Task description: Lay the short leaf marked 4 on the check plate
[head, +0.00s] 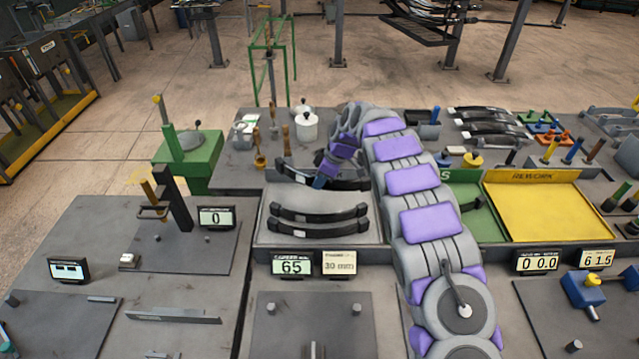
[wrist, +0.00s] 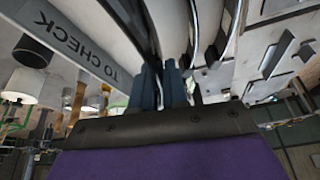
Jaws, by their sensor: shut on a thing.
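My gripper (head: 321,181) reaches down into a pale grey tray (head: 262,232) and is shut on a dark curved leaf (head: 345,184) at the tray's back. My gripper's fingers (wrist: 172,85) in the wrist view are close together beside dark curved strips (wrist: 205,35). Two more dark leaves (head: 318,213) lie in front of the held one, each with a pale mark near its left end. I cannot read any number on the leaves. I cannot tell if the held leaf is clear of the tray. No plate is legibly marked as the check plate.
"TO CHECK" (wrist: 78,43) is lettered on the tray edge in the wrist view. Displays read 65 (head: 292,264) and 0 (head: 216,218). A grey plate (head: 180,250) at left is mostly clear. A yellow REWORK tray (head: 533,210) is at right; several leaves (head: 487,125) lie behind.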

